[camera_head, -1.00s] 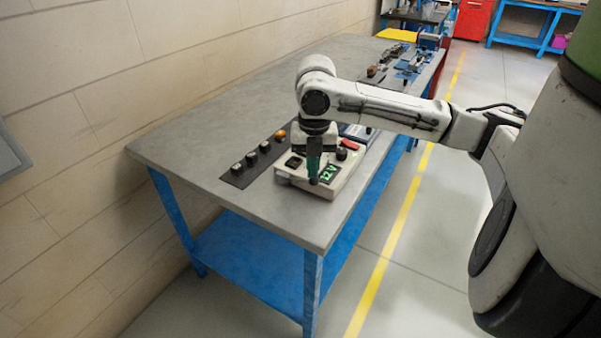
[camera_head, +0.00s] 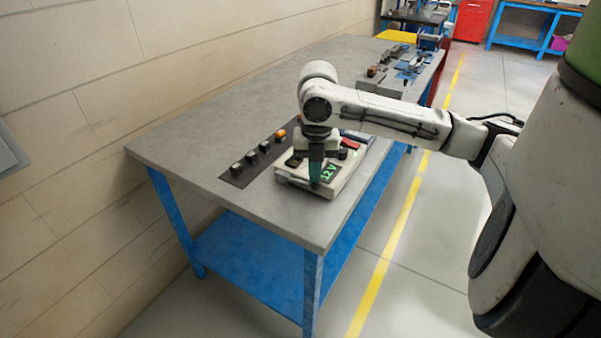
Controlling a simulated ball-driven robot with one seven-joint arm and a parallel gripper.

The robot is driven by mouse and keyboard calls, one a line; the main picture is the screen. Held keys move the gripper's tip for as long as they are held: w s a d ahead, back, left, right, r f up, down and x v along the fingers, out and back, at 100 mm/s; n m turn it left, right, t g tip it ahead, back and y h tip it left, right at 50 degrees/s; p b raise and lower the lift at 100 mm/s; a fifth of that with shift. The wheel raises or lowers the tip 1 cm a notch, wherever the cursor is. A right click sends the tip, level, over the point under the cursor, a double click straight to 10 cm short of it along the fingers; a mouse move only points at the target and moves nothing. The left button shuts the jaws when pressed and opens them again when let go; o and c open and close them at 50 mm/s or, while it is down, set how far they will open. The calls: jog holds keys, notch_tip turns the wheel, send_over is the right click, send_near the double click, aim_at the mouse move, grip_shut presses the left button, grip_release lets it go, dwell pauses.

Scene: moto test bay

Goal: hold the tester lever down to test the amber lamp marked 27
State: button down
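The tester (camera_head: 290,179) is a pale box near the front edge of the bench, with a green "12 V" display (camera_head: 329,173) on top. My gripper (camera_head: 316,184) points straight down over its front part, just left of the display. Its teal fingers look like one narrow column, so I cannot tell any gap or anything held, nor whether the tips touch the tester. The lever is not clear to me; the fingers may hide it. An amber lamp (camera_head: 280,134) stands at the far end of a black strip (camera_head: 234,179) left of the tester. No number 27 is readable.
Several dark-based lamps with pale tops stand on the same strip. A red part (camera_head: 352,141) and a dark knob (camera_head: 342,154) are at the tester's back right. A grey block (camera_head: 381,84) is farther back. The bench's left side (camera_head: 200,140) is clear.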

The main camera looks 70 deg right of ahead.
jog(key=shift+f, duration=0.45)
jog(key=shift+r, duration=0.1)
dwell(1.6)
notch_tip(320, 180, up, 9)
jog(key=p, duration=0.7)
dwell(0.4)
dwell(0.4)
